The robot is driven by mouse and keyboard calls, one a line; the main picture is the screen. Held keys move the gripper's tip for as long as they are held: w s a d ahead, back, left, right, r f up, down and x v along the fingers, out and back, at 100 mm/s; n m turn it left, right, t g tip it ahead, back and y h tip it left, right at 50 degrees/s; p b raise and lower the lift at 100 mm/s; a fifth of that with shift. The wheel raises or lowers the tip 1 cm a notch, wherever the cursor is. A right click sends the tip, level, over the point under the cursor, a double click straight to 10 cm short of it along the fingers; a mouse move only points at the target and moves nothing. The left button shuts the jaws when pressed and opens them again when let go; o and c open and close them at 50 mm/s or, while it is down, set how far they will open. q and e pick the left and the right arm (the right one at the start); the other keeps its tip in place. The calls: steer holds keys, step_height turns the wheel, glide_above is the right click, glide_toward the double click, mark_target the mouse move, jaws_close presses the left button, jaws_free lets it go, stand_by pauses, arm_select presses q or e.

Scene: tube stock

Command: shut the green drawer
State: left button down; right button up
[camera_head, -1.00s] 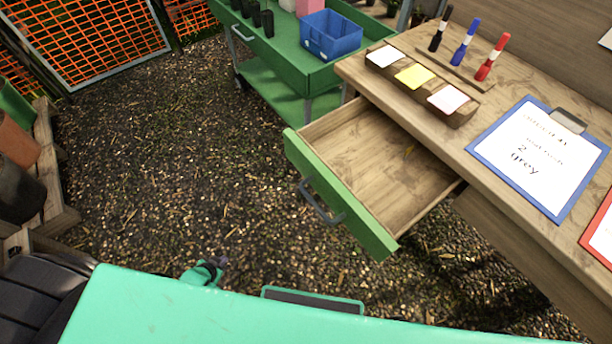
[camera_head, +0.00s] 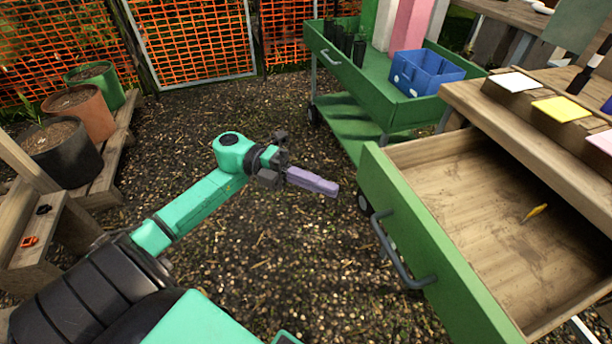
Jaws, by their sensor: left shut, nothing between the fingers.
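The green drawer (camera_head: 428,232) stands pulled out from the wooden desk (camera_head: 535,125) on the right. Its green front faces left and carries a grey bar handle (camera_head: 392,254). Its wooden inside is in sight, with a small yellow thing (camera_head: 535,211) lying in it. My left gripper (camera_head: 328,187) is shut and empty, its purple fingers pointing right toward the drawer front. In the picture a small gap separates the fingertips from the front. My right gripper is out of view.
A green cart (camera_head: 345,70) with a blue bin (camera_head: 425,73) stands behind the drawer. Several pots sit on a wooden stand (camera_head: 100,185) at the left. Gravel ground (camera_head: 270,250) lies open between.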

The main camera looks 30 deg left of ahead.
mark_target(380, 194)
arm_select(q)
steer(key=w+d, duration=0.2)
steer(key=d, duration=0.1)
steer(key=w+d, duration=0.1)
steer(key=d, duration=0.1)
steer(key=shift+d, duration=0.1)
steer(key=shift+w+d, duration=0.2)
steer(key=shift+w, duration=0.05)
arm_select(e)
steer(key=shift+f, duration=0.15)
